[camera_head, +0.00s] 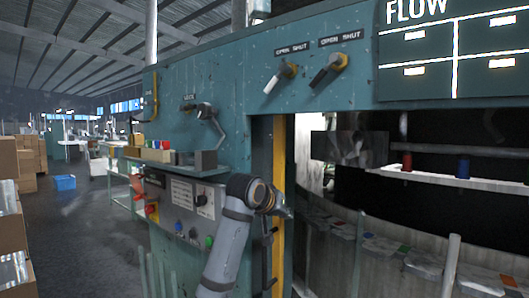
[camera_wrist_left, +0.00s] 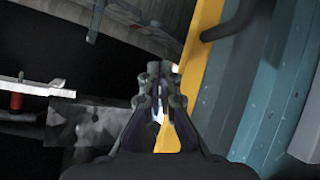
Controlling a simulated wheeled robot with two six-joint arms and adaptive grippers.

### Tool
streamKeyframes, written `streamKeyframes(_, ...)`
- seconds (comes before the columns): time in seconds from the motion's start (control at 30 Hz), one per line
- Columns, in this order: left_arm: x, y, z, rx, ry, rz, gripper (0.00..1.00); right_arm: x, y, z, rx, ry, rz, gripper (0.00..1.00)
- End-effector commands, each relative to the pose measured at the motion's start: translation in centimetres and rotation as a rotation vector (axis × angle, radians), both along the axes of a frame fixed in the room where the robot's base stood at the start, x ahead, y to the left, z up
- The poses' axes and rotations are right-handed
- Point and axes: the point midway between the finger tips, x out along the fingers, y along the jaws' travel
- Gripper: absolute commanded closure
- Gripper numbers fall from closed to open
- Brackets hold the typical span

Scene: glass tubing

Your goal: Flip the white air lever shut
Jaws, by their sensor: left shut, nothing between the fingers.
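The white lever (camera_head: 274,82) sits high on the teal panel, on a yellowish pivot under an "OPEN SHUT" label (camera_head: 292,49). Its handle slants down and to the left. A black lever (camera_head: 320,78) on a similar pivot is just to its right, also slanting down-left under its own label. My left gripper (camera_head: 287,213) is well below both levers, in front of the yellow post. In the left wrist view its fingers (camera_wrist_left: 159,72) are together and empty, and no lever shows there. My right gripper is not in view.
The yellow post (camera_head: 279,160) edges a dark opening on the right with a white shelf (camera_head: 450,178). A lower control box (camera_head: 180,205) with knobs and a ledge with coloured blocks (camera_head: 158,154) stick out left of my arm. A grey jointed handle (camera_head: 207,113) is above them.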

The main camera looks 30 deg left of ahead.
Motion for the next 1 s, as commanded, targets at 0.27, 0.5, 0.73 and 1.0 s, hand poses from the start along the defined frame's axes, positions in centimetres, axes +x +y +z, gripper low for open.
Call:
streamKeyframes(0.27, -4.2, 4.0, 20.2, -0.18, -0.225, 0.048, 1.0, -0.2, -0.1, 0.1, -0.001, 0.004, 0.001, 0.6)
streamKeyframes(0.5, -12.7, 7.1, 34.2, -0.359, -0.4, 0.039, 1.0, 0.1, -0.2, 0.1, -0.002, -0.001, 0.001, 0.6)
streamKeyframes(0.73, -18.0, 8.6, 39.7, -0.447, -0.479, 0.017, 1.0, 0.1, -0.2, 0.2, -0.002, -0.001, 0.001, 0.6)
streamKeyframes(1.0, -18.5, 8.7, 40.1, -0.456, -0.486, 0.014, 1.0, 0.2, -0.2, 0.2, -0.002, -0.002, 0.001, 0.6)
